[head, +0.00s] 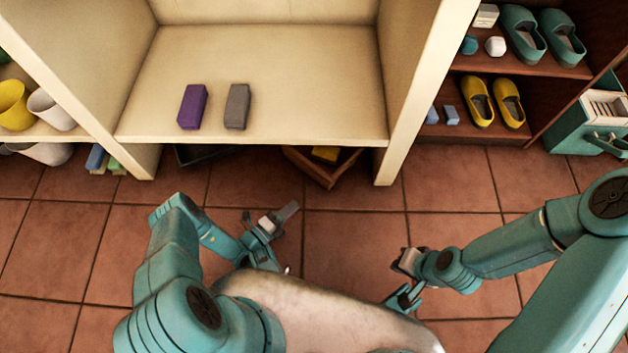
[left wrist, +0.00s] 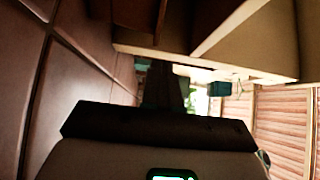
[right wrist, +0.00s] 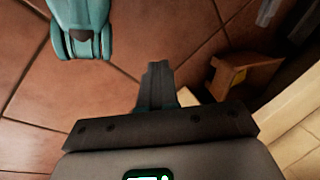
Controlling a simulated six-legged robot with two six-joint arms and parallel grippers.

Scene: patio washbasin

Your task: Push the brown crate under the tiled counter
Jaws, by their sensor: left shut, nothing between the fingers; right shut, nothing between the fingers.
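The brown crate (head: 318,172) is under the front edge of the cream counter (head: 250,138). It sits at an angle, with one corner sticking out onto the floor and its rear hidden. A yellow item (head: 325,154) lies in it. The crate also shows in the right wrist view (right wrist: 262,72), right of the fingers. My left gripper (head: 290,211) is shut and empty above the floor, in front of the crate and to its left. My right gripper (head: 403,262) is shut and empty, farther from the counter and right of the crate; its fingers show better in the right wrist view (right wrist: 158,72).
A dark bin (head: 200,156) is under the counter left of the crate. The counter's right upright (head: 398,160) stands right of the crate. A purple block (head: 192,107) and a grey block (head: 236,107) lie on the shelf. The tiled floor (head: 345,220) before the crate is clear.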

